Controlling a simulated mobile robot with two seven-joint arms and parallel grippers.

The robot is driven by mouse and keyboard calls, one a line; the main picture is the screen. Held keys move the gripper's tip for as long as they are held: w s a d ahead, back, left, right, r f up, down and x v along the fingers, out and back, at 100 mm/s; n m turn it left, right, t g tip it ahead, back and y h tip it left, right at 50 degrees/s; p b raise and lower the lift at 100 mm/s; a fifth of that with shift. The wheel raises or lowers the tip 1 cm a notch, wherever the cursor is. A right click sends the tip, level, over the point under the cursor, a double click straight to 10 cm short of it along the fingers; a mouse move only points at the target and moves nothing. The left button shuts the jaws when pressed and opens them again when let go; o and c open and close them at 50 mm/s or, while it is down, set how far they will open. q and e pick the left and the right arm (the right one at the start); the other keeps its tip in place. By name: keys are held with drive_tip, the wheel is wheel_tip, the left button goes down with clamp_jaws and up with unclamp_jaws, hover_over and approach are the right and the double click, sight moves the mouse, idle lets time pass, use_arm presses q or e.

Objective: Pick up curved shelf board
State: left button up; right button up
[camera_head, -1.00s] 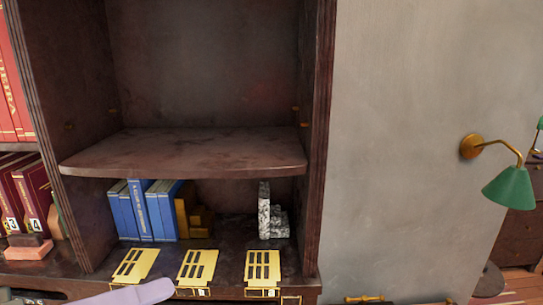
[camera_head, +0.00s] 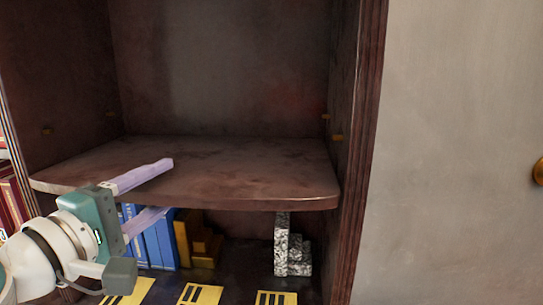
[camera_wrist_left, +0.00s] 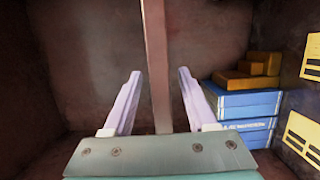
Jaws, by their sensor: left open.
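The curved shelf board (camera_head: 250,175) is a dark brown board with a rounded front edge, lying level inside the bookcase. In the left wrist view the board (camera_wrist_left: 156,60) shows edge-on as a narrow strip between the two fingers. My left gripper (camera_head: 160,188) is open at the board's front left part, with one pale purple finger above the board and the other below it. The fingers look apart from the board's faces in the left wrist view (camera_wrist_left: 155,85). My right gripper is not in view.
Blue books (camera_head: 150,240), a gold stepped bookend (camera_head: 198,240) and a speckled stone bookend (camera_head: 290,250) stand below the board. Yellow slotted plates (camera_head: 200,294) lie in front. The bookcase's right side wall (camera_head: 352,150) is close to the board. The space above is empty.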

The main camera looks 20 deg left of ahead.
sight(177, 174)
use_arm(q)
drive_tip(key=shift+w+d, duration=0.1)
drive_tip(key=shift+w, duration=1.75)
clamp_jaws()
drive_tip(key=shift+r, duration=0.1)
